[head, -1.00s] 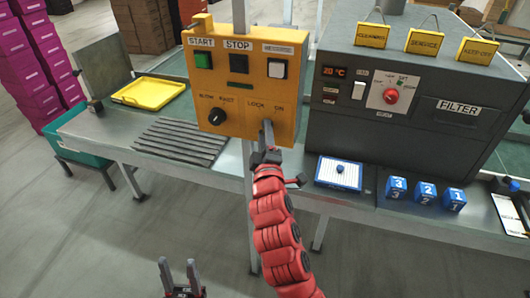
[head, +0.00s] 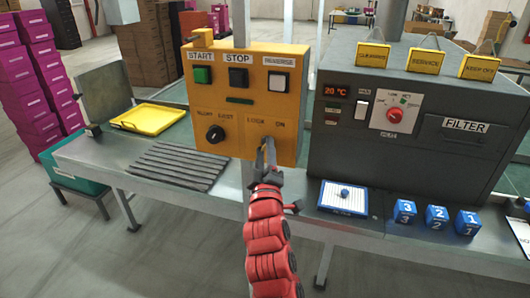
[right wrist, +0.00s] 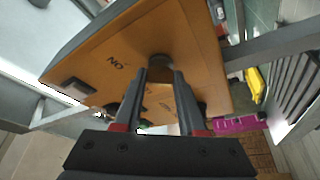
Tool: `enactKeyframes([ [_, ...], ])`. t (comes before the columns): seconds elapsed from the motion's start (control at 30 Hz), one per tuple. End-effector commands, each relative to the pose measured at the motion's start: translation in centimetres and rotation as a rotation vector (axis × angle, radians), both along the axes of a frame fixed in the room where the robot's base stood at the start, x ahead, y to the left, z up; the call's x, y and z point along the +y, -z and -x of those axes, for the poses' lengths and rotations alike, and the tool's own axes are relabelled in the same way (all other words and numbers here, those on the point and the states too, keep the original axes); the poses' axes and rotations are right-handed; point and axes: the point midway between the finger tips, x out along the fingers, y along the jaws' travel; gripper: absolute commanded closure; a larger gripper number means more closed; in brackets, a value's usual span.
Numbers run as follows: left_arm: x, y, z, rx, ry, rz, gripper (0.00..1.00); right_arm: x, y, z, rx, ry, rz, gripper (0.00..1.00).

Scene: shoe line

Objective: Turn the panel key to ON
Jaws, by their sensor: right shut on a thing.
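The yellow control panel (head: 185,100) stands upright on the bench, with the marks LOCK and ON at its lower right. My right gripper (head: 267,147) is at the panel's lower right, its fingertips just below these marks. In the right wrist view my right gripper (right wrist: 160,75) is shut on the dark round panel key (right wrist: 160,61), against the yellow face. The ON mark appears upside down to the left of the key there. The fingers hide most of the key, so its turn position cannot be told. My left gripper is not in view.
A black knob (head: 215,134) and START, STOP and REVERSE buttons share the panel. A grey oven box (head: 345,155) stands close on the right. A yellow tray (head: 147,119) and dark slats (head: 175,168) lie left. Blue numbered blocks (head: 437,216) sit at the right front.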

Motion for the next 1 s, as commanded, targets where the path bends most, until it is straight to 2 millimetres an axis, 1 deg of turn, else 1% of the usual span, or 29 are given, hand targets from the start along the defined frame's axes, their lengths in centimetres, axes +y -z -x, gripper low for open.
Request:
enactKeyframes([
  [0.03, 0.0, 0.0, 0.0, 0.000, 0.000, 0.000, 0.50, 0.0, 0.0, 0.0, 0.000, 0.000, -0.001, 0.55],
  [0.17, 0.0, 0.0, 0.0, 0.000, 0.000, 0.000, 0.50, 0.0, 0.0, 0.0, 0.000, 0.000, -0.001, 0.31],
  [0.2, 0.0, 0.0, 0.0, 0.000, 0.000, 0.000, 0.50, 0.0, 0.0, 0.0, 0.000, 0.000, 0.000, 0.30],
  [0.47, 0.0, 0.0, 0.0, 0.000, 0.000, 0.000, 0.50, 0.0, 0.0, 0.1, 0.000, 0.000, 0.000, 0.30],
  [0.57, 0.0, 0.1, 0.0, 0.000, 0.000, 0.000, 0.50, 0.0, 0.3, 0.6, 0.000, -0.001, 0.001, 0.30],
  [0.67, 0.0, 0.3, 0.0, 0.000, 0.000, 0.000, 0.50, 0.1, 0.7, 1.9, 0.002, -0.002, 0.003, 0.30],
  [0.77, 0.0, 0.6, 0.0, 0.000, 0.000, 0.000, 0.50, 0.1, 1.2, 4.0, 0.001, -0.004, 0.001, 0.30],
  [0.93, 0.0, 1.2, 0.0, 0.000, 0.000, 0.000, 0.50, 0.1, 2.3, 8.6, 0.000, -0.005, 0.003, 0.30],
  [1.0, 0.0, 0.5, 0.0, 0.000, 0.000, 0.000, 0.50, 0.1, 2.3, 10.2, 0.001, -0.005, 0.002, 0.30],
])
